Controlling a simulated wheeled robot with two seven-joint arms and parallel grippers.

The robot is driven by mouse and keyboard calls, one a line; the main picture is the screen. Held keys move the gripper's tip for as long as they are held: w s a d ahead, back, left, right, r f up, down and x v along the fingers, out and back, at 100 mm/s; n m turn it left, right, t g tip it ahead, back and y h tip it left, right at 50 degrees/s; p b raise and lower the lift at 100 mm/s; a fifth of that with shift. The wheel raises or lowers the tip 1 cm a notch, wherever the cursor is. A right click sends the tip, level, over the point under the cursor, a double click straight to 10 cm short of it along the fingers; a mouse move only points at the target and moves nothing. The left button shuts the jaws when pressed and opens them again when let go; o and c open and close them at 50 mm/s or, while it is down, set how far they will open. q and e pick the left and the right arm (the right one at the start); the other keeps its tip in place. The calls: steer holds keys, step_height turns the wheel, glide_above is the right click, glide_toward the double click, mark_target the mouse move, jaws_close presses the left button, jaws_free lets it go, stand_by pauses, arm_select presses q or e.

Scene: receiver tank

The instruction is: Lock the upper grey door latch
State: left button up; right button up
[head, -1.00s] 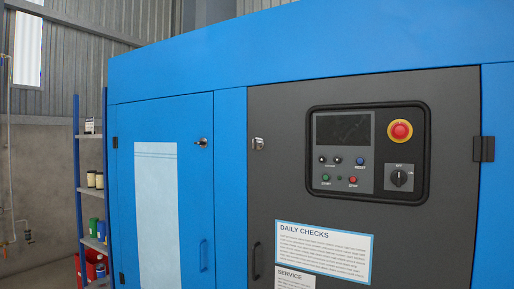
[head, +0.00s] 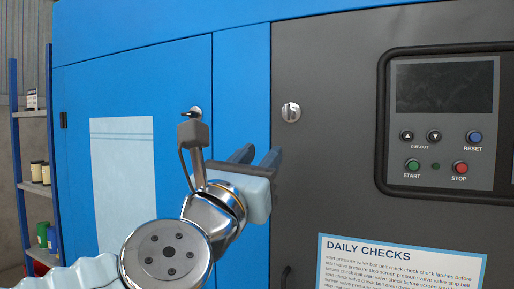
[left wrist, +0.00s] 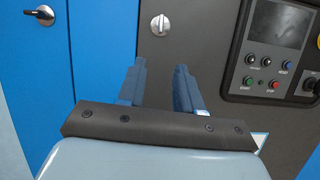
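The upper grey door latch (head: 291,113) is a small silver round fitting with a short tab, near the left edge of the dark grey door (head: 335,160). It also shows in the left wrist view (left wrist: 160,25), just beyond my fingertips. My left gripper (head: 256,157) has two dark blue fingers. They are apart with nothing between them, below and left of the latch in the head view. In the left wrist view the gripper (left wrist: 159,68) points up toward the latch, with a gap between them. The latch is not hidden. My right gripper is not in view.
A similar latch (head: 196,112) sits on the blue door (head: 175,75) to the left, partly behind my wrist camera. A control panel (head: 445,125) with buttons is at right, above a DAILY CHECKS sign (head: 400,262). Shelves (head: 33,185) stand far left.

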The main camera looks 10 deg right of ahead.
mark_target(286, 112)
arm_select(q)
steer(key=shift+n, duration=0.3)
steer(key=p+x, duration=0.1)
steer(key=x, duration=0.3)
steer(key=r+p+x, duration=0.1)
steer(key=p+x, duration=0.1)
steer(key=x, duration=0.2)
steer(key=r+p+x, duration=0.1)
steer(key=p+x, duration=0.1)
steer(key=x, duration=0.2)
steer(key=shift+s+a+r, duration=0.15)
steer(key=shift+a+r, duration=0.05)
steer(key=shift+w+d+r, duration=0.1)
steer(key=shift+w+d, duration=0.25)
steer(key=shift+w, duration=0.1)
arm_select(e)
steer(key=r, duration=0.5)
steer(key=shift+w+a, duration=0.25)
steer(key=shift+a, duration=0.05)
arm_select(q)
jaws_close()
